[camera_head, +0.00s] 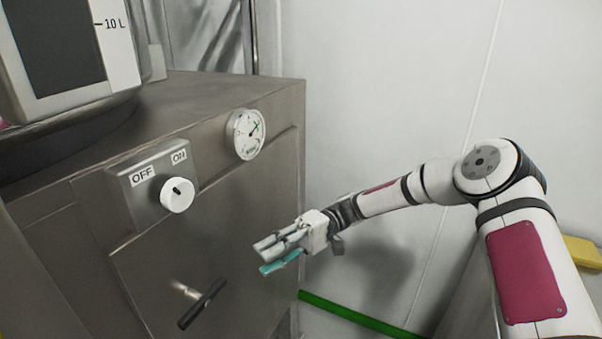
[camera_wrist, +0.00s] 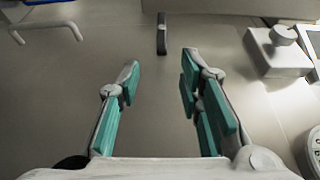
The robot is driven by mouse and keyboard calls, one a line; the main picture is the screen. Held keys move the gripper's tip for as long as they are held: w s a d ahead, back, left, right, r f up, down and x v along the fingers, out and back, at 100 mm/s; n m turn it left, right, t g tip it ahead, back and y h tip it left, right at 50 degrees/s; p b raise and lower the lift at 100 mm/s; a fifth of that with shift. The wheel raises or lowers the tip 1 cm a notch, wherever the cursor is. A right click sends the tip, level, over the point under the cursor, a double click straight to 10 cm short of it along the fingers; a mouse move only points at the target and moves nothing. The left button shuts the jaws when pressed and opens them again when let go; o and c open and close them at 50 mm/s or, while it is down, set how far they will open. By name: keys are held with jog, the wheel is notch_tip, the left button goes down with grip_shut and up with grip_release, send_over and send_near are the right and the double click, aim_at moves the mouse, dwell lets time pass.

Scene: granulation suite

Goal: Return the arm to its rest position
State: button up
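My arm reaches in from the right in the head view, bent at the elbow. My gripper (camera_head: 270,255) hangs in front of the steel cabinet (camera_head: 200,250), to the right of its black-handled lever and below the gauge. In the wrist view my gripper (camera_wrist: 160,80) has its teal-padded fingers well apart, with nothing between them. The black handle (camera_head: 203,303) shows apart from the fingers; it also shows beyond them in the wrist view (camera_wrist: 161,35).
A switch box (camera_head: 150,190) with a white knob (camera_head: 177,195) and OFF and ON labels juts from the cabinet. A round gauge (camera_head: 246,134) sits right of it. A white wall (camera_head: 380,90) stands behind my arm. A green strip (camera_head: 355,314) runs low along it.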

jog(key=s+d+r+m+t+h+p, duration=0.4)
jog(key=s+d+r+t+h, duration=0.2)
jog(key=s+d+r, duration=0.5)
jog(key=s+d+r+m+t+h+p, duration=0.4)
jog(key=s+d+r+t+h, duration=0.2)
jog(key=s+d+r+t, duration=0.5)
jog(key=s+d, duration=0.4)
jog(key=d, duration=0.2)
jog(key=shift+d+r+m+h, duration=0.2)
jog(key=shift+m+h, duration=0.2)
